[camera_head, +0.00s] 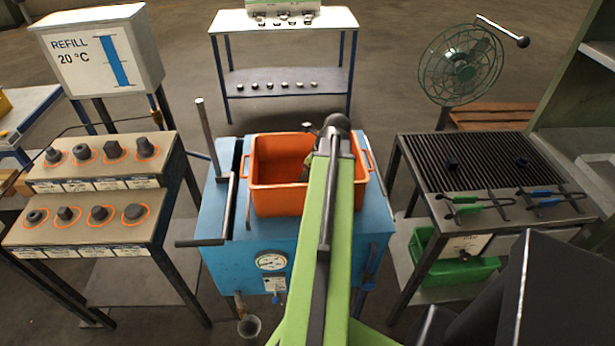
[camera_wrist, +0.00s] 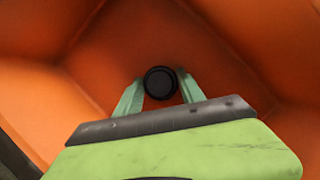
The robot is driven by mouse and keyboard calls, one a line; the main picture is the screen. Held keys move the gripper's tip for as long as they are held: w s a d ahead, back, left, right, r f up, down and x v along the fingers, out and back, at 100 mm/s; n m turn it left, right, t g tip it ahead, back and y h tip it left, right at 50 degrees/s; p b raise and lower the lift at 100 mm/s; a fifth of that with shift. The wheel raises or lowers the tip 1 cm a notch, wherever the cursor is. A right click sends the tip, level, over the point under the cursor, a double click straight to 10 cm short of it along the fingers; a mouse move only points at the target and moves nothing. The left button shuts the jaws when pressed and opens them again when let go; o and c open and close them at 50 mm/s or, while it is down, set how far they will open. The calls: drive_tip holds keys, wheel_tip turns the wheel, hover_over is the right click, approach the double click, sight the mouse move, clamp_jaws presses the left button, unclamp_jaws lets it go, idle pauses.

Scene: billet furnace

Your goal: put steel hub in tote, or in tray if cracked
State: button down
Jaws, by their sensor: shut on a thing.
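The orange tote (camera_head: 275,203) sits on top of the blue tank in the middle of the head view. Its orange walls also fill the wrist view (camera_wrist: 225,35). My gripper (camera_wrist: 161,82) points down into it, with its two pale green fingers shut on a dark round part, the steel hub (camera_wrist: 161,83). The hub shows end-on, with a darker centre; no crack can be made out at this size. How high it is above the tote floor I cannot tell.
The blue tank (camera_head: 235,250) has a gauge and upright bars at its left. A stepped rack (camera_head: 85,205) with several dark parts stands left. At right is a grill table (camera_head: 465,165) with tongs and a green bin (camera_head: 480,270) below. A fan (camera_head: 460,65) stands behind it.

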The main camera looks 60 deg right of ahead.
drive_tip(key=shift+f, duration=0.2)
drive_tip(key=c, duration=0.7)
unclamp_jaws()
drive_tip(key=shift+r, duration=0.1)
drive_tip(key=shift+r, duration=0.3)
drive_tip(key=p+v, duration=1.1)
drive_tip(key=shift+s+r, duration=0.2)
drive_tip(key=shift+r, duration=0.15)
